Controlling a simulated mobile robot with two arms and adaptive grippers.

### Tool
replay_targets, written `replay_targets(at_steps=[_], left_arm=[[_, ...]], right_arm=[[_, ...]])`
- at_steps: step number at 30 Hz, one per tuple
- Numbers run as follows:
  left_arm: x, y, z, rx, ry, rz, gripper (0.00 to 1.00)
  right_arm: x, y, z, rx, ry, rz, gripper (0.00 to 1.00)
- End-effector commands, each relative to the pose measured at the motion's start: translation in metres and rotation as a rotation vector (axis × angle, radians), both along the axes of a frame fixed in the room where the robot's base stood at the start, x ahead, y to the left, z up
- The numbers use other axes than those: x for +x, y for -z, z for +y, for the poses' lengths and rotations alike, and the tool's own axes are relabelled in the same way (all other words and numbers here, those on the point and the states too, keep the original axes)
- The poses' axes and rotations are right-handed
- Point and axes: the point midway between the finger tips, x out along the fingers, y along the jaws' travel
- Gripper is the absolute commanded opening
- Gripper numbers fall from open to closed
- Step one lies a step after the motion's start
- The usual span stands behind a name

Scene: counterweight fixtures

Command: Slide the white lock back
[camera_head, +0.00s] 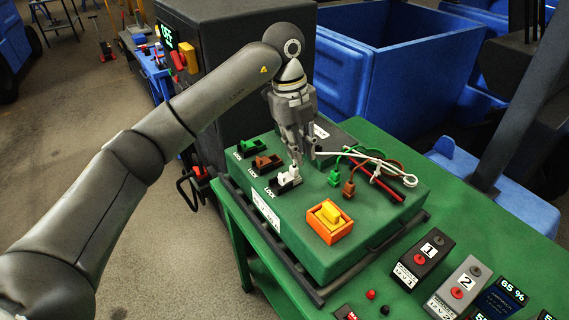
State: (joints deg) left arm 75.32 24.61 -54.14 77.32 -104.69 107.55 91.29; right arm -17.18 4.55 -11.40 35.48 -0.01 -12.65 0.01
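The white lock (288,176) is a small white slider in a black slot on top of the green box (290,240). It is the nearest of three locks in a row; a green lock (251,147) and a brown lock (267,162) lie farther back to the left. My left gripper (297,158) points down right at the white lock, its fingertips at or just above it. The fingers look close together, and whether they grip the lock is hard to see. My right gripper is not in view.
Green, brown and white cables (368,164) and a red bar (378,182) lie right of the gripper. An orange fixture with a yellow switch (329,215) is in front. Numbered boxes (424,258) stand on the green table at right. Blue bins (400,70) are behind.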

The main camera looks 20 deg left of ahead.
Motion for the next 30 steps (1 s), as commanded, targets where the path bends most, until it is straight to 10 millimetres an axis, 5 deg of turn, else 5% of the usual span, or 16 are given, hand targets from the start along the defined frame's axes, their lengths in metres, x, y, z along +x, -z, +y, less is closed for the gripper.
replay_targets(at_steps=[3,8,21,30], left_arm=[[0.003,-0.015,0.032,0.117,-0.083,0.013,0.16],[0.003,-0.015,0.046,0.168,-0.124,0.024,0.16],[0.001,0.06,0.045,0.167,-0.119,0.026,0.16],[0.002,0.087,0.045,0.165,-0.12,0.023,0.16]], right_arm=[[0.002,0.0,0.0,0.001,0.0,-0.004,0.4],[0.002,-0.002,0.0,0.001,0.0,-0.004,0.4],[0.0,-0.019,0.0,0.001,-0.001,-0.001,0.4],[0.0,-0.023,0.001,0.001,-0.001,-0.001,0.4]])
